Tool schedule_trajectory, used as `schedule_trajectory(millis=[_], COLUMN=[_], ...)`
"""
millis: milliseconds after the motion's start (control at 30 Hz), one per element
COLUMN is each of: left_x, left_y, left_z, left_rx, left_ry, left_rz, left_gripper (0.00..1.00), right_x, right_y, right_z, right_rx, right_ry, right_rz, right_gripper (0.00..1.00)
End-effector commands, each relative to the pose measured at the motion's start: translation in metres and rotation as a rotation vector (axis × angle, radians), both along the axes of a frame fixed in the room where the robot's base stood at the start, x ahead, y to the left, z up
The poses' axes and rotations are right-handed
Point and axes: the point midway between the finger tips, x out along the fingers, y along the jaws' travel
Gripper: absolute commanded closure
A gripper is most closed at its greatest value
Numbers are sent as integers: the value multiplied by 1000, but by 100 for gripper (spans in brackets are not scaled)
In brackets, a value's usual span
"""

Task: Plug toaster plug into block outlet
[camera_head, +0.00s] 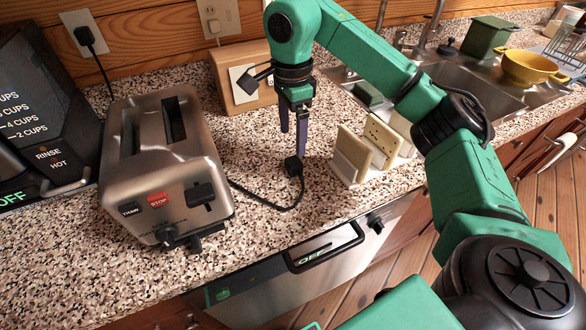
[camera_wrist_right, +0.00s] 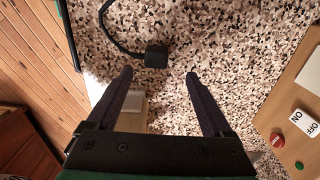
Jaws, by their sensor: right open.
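The black toaster plug (camera_head: 293,167) lies on the speckled counter, its cord running left to the steel toaster (camera_head: 165,160). My right gripper (camera_head: 293,145) points down over the counter, just behind the plug in the head view, open and empty. In the right wrist view the plug (camera_wrist_right: 156,57) lies beyond the two fingertips (camera_wrist_right: 158,78), not between them. The wooden block outlet (camera_head: 235,62) stands at the back against the wall, with a pale plate and a dark plug-like piece at its front. The block (camera_wrist_right: 290,110) also shows at the right wrist view's edge. My left gripper is not in view.
A rack with upright pale plates (camera_head: 362,150) stands right of the gripper. A coffee machine (camera_head: 40,110) is at the left. A sink (camera_head: 470,85) and yellow colander (camera_head: 530,68) are at the right. The counter's front edge drops to an appliance (camera_head: 310,265).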

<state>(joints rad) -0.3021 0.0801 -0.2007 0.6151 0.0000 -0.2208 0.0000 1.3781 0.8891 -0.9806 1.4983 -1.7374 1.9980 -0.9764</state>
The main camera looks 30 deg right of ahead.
Motion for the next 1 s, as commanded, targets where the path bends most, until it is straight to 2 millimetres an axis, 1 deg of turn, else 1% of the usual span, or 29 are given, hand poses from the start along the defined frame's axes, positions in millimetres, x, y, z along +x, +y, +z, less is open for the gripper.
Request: schedule_trajectory(millis=[33,100,167,267,467,567,667,700,800,900,1000], left_x=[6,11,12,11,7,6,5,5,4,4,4], left_y=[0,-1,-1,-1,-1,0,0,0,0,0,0], left_z=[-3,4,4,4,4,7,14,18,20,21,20], left_rx=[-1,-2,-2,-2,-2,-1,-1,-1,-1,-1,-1], left_ry=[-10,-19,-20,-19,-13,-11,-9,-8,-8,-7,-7], left_rz=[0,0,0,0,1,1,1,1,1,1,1], left_gripper=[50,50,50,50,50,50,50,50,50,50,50], right_x=[-1,-1,0,0,0,-1,-4,-5,-5,-5,-4], right_y=[0,-1,0,0,0,0,0,-1,0,0,0], right_z=[-12,-20,-26,-31,-31,-35,-48,-56,-73,-82,-83], right_rx=[1,-1,0,1,1,0,-1,-1,1,1,1], right_ry=[4,2,0,-1,-1,1,4,4,2,0,-2], right_rz=[1,-1,-1,-1,0,0,0,-1,0,1,1], right_gripper=[15,15,15,15,15,15,15,15,15,15,15])
